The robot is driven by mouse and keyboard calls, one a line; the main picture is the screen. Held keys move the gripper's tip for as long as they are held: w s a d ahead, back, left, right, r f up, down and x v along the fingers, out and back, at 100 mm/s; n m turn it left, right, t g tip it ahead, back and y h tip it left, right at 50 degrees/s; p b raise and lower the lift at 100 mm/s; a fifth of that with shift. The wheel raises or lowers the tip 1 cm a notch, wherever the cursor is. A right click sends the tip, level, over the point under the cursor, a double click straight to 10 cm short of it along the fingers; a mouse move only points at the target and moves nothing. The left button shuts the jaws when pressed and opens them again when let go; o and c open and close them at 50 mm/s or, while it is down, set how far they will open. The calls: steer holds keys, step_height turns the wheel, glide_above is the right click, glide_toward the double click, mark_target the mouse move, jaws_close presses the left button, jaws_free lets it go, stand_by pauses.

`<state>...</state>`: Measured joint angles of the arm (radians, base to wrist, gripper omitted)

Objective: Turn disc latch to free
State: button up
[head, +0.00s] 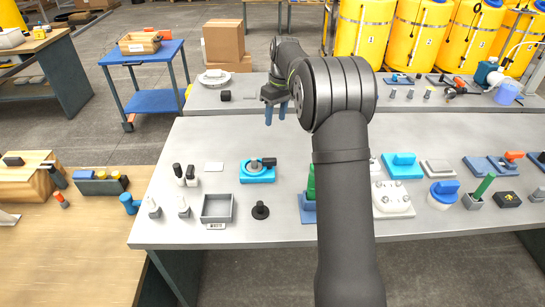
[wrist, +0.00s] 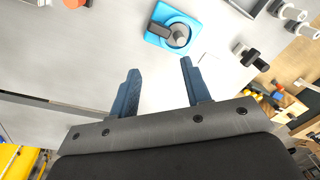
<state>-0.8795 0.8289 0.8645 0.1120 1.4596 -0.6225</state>
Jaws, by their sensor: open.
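The disc latch appears to be the bright blue block (head: 257,176) with a round grey disc and a dark handle. It sits on the grey metal table, left of my arm in the head view. In the head view the dark handle points right from the disc. The block (wrist: 159,40) also shows at the top of the wrist view, with the dark handle left of the grey hub. My gripper (head: 276,114) is open and empty, beyond the block and above the table's far edge. Its blue fingers (wrist: 160,65) are apart, with bare tabletop between them.
A grey open tray (head: 206,220) and a black knob (head: 260,211) stand nearer than the block. Black and white bottles (head: 190,176) and a flat light plate (head: 214,166) are to its left. My arm hides part of the table to the right.

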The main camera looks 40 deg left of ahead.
mark_target(270, 159)
steer(key=w+d+f+m+g+y, duration=0.1)
steer(key=w+d+m, duration=0.1)
steer(key=m, duration=1.1)
steer(key=w+d+f+m+g+y, duration=0.1)
steer(key=w+d+m+y, duration=0.1)
steer(key=m, duration=1.1)
steer(key=x, duration=1.7)
steer(key=shift+s+f, duration=0.3)
steer(key=shift+s, duration=0.1)
jaws_close()
